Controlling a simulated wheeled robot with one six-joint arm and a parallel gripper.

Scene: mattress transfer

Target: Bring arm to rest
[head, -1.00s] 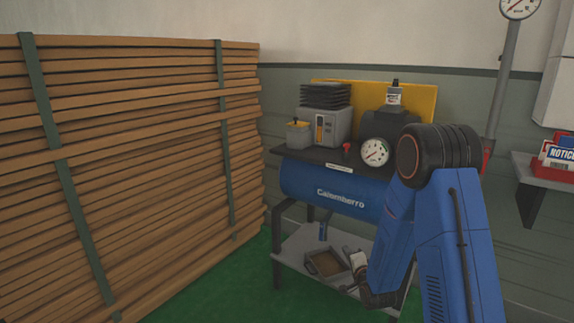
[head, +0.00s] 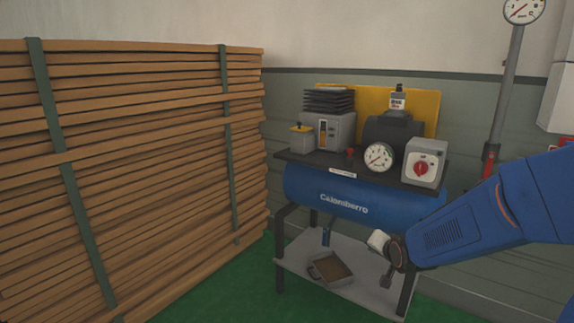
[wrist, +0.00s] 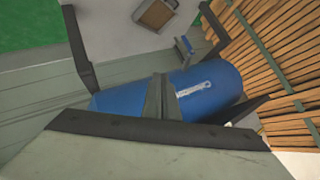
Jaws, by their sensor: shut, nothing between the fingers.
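My gripper (wrist: 160,80) shows in the wrist view with its two fingers together and nothing between them. In the head view, my blue forearm reaches in from the right edge. Its dark wrist end is in front of the lower right of the compressor stand. The fingers are hard to make out there. Beyond the fingers in the wrist view is the blue compressor tank (wrist: 215,85), seen upside down. I cannot tell how far the gripper is from the tank.
The blue compressor tank (head: 330,195) sits under a dark top carrying a gauge (head: 379,157) and a grey box with a red knob (head: 424,162). A lower shelf (head: 295,262) holds a brown tray (head: 332,268). Strapped wooden slats (head: 150,150) fill the left. Green floor lies between.

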